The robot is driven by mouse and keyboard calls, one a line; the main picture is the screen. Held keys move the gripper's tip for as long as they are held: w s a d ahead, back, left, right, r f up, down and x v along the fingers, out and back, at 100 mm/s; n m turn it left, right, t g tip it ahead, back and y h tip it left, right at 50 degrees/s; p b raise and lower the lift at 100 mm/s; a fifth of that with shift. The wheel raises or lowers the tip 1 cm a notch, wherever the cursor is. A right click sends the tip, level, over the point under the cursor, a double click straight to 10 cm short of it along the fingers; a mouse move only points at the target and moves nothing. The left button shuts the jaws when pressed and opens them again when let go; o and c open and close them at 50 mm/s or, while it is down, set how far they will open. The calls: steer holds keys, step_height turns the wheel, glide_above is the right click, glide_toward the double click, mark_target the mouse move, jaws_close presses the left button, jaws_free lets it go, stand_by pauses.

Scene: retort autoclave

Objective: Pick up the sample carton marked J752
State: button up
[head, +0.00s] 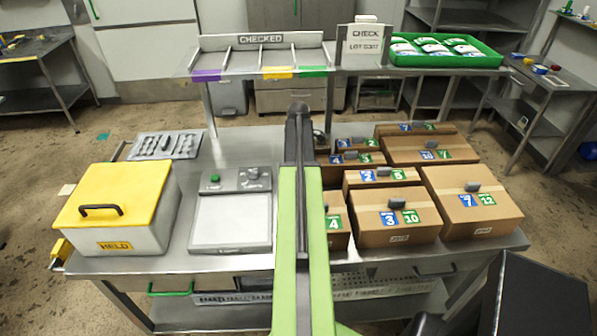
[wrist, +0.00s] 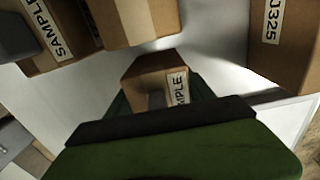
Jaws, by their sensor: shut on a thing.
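My gripper (wrist: 155,92) is shut on a small brown carton (wrist: 145,68) in the wrist view. That carton has a grey knob and a white label; only the end of the word SAMPLE shows, and no code can be read on it. In the head view my green arm hides the gripper and most of what is near it. I cannot tell whether the held carton is J752. Other brown cartons with blue and green number tags stand on the right of the bench, such as one with 3 and 10 (head: 372,223) and one with 7 and 12 (head: 490,213).
Two cartons (wrist: 40,40) (wrist: 290,45) flank the gripper in the wrist view. A yellow-lidded HELD box (head: 130,233) and a scale (head: 230,222) stand left. A CHECKED rack (head: 262,58), a CHECK sign box (head: 362,48) and a green tray (head: 450,61) are on the upper shelf.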

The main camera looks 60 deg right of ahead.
step_height(320, 180, up, 10)
steer(key=p, duration=1)
steer(key=shift+r, duration=0.2)
